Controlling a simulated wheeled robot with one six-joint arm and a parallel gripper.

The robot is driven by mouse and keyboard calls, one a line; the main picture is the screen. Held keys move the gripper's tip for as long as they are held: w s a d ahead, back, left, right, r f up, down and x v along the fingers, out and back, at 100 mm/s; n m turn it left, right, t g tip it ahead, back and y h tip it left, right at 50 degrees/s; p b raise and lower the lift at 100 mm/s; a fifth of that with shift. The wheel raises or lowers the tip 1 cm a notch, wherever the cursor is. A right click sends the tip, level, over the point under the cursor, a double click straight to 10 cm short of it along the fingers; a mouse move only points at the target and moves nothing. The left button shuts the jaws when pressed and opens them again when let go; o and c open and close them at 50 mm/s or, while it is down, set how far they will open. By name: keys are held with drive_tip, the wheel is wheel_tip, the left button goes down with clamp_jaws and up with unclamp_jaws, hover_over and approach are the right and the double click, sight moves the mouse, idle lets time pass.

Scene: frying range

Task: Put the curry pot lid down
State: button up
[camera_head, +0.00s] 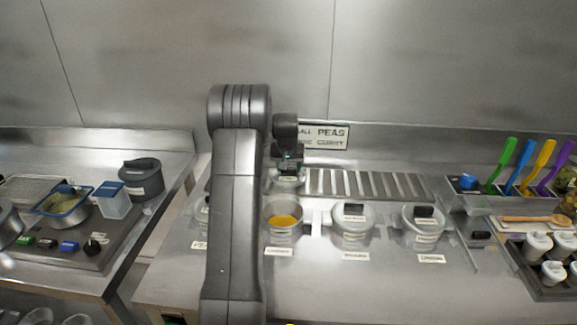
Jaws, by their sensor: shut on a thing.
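The curry pot (283,228) stands uncovered in the row of pots, with yellow-orange curry showing inside. My gripper (289,168) is behind the pot, near the back of the counter, and is shut on the curry pot lid (287,184). The lid is a pale, clear-looking disc, held about level at the left end of a slatted metal rack (375,185). I cannot tell whether the lid touches the surface below it. My arm hides part of the area to the left.
Two lidded pots, one in the middle (353,230) and one at right (423,232), stand beside the curry pot. Another pot (201,216) is partly behind my arm. A sign (328,135) stands at the back. Colored utensils (525,153) are at right. The front counter is clear.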

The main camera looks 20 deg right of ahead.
sight(289, 168)
drive_tip(key=o, duration=1)
drive_tip(key=shift+f, duration=0.1)
drive_tip(key=shift+r, duration=0.35)
drive_tip(key=b+v, duration=0.1)
drive_tip(key=v, duration=1)
drive_tip(key=shift+s+r, duration=0.25)
drive_tip(key=shift+r, duration=0.05)
drive_tip(key=p+x, duration=0.1)
drive_tip(key=x, duration=1.1)
drive_tip(key=shift+w+a, duration=0.1)
drive_tip(key=shift+w, duration=0.05)
drive_tip(key=shift+r+b, duration=0.3)
drive_tip(key=shift+r, duration=1.35)
